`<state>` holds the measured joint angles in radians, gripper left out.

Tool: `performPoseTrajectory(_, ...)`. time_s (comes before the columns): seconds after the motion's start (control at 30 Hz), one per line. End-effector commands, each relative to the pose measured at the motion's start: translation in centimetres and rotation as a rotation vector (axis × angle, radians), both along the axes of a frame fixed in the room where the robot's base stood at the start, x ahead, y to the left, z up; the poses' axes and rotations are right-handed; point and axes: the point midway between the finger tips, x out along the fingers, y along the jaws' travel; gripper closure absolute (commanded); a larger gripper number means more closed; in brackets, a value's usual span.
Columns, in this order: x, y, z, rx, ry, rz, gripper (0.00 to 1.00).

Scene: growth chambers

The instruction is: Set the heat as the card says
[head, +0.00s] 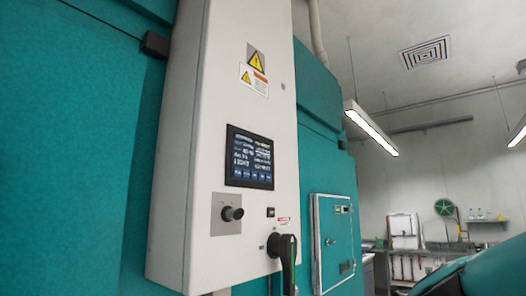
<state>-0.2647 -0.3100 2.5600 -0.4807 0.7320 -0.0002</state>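A white control cabinet (188,165) stands at the centre left in the head view. A dark display screen (250,158) on its front shows lines of text too small to read. Below the screen, a black round knob (232,213) sits on a grey plate. A small black switch (270,212) is to its right. I see no card that I can make out. My gripper is not in view.
Teal chamber walls (80,150) flank the cabinet. A small chamber door (335,242) with a pale frame is to its right. A teal shape (490,272) fills the lower right corner. Benches and equipment (405,232) stand far back. A light (370,128) hangs from the ceiling.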

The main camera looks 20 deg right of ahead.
Motion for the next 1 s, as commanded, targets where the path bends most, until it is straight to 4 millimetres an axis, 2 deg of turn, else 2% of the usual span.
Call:
performPoseTrajectory(0.87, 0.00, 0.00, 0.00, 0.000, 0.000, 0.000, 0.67)
performPoseTrajectory(0.93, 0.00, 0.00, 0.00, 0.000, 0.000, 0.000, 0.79)
performPoseTrajectory(1.0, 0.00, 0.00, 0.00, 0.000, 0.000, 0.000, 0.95)
